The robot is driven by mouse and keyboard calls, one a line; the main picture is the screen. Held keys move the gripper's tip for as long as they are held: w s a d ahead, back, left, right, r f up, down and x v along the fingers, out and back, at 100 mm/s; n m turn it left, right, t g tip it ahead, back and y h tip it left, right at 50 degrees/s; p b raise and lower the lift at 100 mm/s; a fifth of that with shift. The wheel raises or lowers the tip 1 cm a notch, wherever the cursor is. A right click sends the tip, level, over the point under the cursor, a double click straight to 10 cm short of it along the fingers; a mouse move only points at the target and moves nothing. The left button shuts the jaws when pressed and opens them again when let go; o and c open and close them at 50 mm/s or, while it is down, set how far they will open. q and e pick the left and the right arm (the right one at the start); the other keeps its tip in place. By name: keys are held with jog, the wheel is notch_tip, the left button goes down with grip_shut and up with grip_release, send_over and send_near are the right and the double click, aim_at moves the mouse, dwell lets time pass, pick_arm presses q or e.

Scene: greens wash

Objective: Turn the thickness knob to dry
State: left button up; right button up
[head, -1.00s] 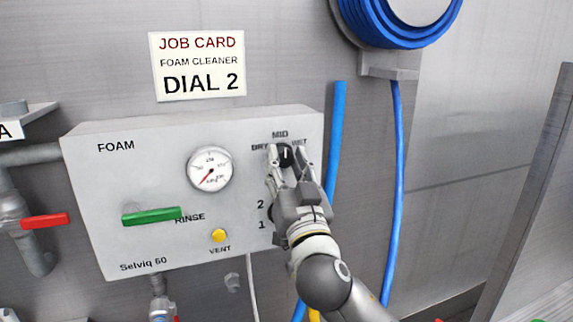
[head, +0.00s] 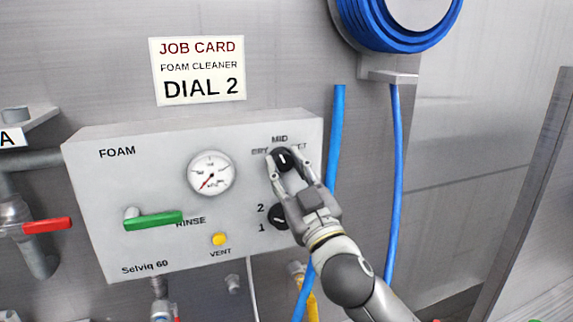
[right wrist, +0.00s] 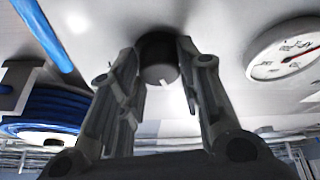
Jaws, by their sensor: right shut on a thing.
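The thickness knob (head: 285,159) is a black round knob with a white pointer line, under the label MID on the grey FOAM box (head: 120,190). DRY stands to its left and WET to its right, both partly covered by my fingers. The pointer is near MID. My right gripper (head: 287,168) has its two fingers on either side of the knob, shut on it. In the right wrist view the knob (right wrist: 157,62) sits between the fingertips, its white line showing. My left gripper is not in view.
A second black dial (head: 278,216) marked 1 and 2 sits just below my right gripper. A gauge (head: 211,173), a green RINSE lever (head: 155,218) and a yellow VENT button (head: 219,240) are to the left. A blue hose (head: 334,150) hangs close on the right.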

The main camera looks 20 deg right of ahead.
jog(key=n+y+p, duration=0.1)
jog(key=n, duration=0.1)
jog(key=n+y+p, duration=0.1)
jog(key=n, duration=0.1)
jog(key=n+g+p, duration=0.1)
jog(key=n, duration=0.1)
jog(key=shift+d+r+y, duration=0.15)
jog(key=shift+r+y, duration=0.1)
jog(key=shift+y, duration=0.15)
jog(key=shift+f+n+g+y+p, duration=0.1)
jog(key=shift+n+g+y+p, duration=0.55)
jog(key=shift+n+p, duration=1.1)
jog(key=shift+n, duration=0.35)
jog(key=o, duration=1)
